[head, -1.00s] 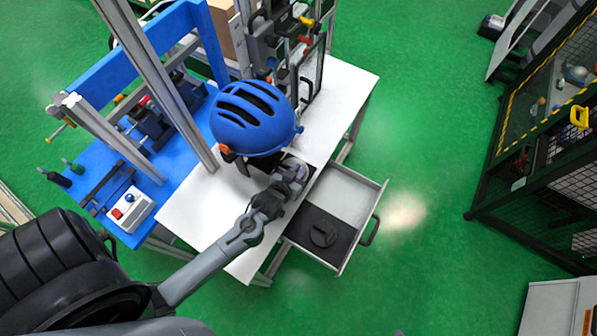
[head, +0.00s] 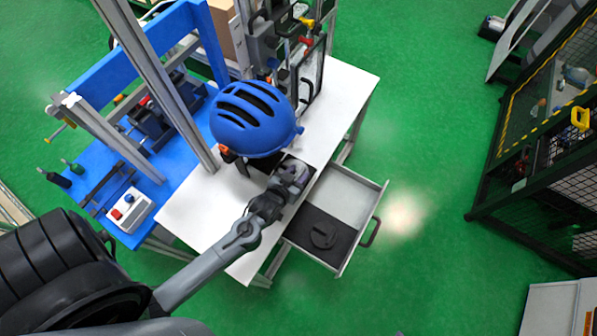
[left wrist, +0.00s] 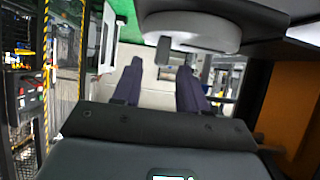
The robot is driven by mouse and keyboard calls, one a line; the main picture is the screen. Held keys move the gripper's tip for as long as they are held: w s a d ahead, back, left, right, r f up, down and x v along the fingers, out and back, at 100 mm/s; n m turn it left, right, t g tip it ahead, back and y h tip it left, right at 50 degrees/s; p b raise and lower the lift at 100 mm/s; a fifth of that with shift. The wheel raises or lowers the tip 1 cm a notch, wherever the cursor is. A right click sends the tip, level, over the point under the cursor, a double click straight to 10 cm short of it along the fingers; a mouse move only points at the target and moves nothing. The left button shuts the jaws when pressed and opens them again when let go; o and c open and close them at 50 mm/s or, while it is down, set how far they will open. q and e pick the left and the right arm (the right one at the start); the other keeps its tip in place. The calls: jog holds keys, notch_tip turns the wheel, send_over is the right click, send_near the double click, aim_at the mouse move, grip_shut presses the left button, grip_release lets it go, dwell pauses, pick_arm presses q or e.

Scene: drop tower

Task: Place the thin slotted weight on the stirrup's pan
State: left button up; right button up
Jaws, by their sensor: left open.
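My left gripper (head: 296,174) is just right of and below the blue helmet, over the white table's edge. In the left wrist view its two dark fingers (left wrist: 162,82) stand apart with nothing between them. A pale grey round disc (left wrist: 192,30) is just beyond the fingertips, with a small dark block (left wrist: 164,50) under it. I cannot tell whether this disc is the thin slotted weight or the stirrup's pan. A dark round slotted weight (head: 323,236) lies in the open drawer; its thickness is not clear. The stirrup is hidden by the helmet. My right gripper is not in view.
The blue helmet (head: 252,120) hangs above the white table (head: 342,95) and blocks the view beneath it. The open drawer (head: 350,190) juts out to the right. A metal post (head: 160,80) stands left of the helmet.

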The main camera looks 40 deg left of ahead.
pick_arm(q)
jog(key=s+d+r+m+g+h, duration=0.1)
jog(key=s+d+r+g, duration=0.1)
jog(key=s, duration=0.3)
jog(key=s+d+r+m+g+h+p, duration=0.1)
jog(key=s+d+r+m+g, duration=0.1)
jog(key=s+r, duration=0.3)
jog(key=s+d+r+m+g, duration=0.1)
jog(key=s+d+r+g, duration=0.1)
jog(key=s+r+g, duration=0.2)
jog(key=s, duration=0.3)
jog(key=shift+s+d+h, duration=0.15)
jog(key=shift+s+h, duration=0.1)
jog(key=shift+h, duration=0.15)
jog(key=shift+r, duration=0.2)
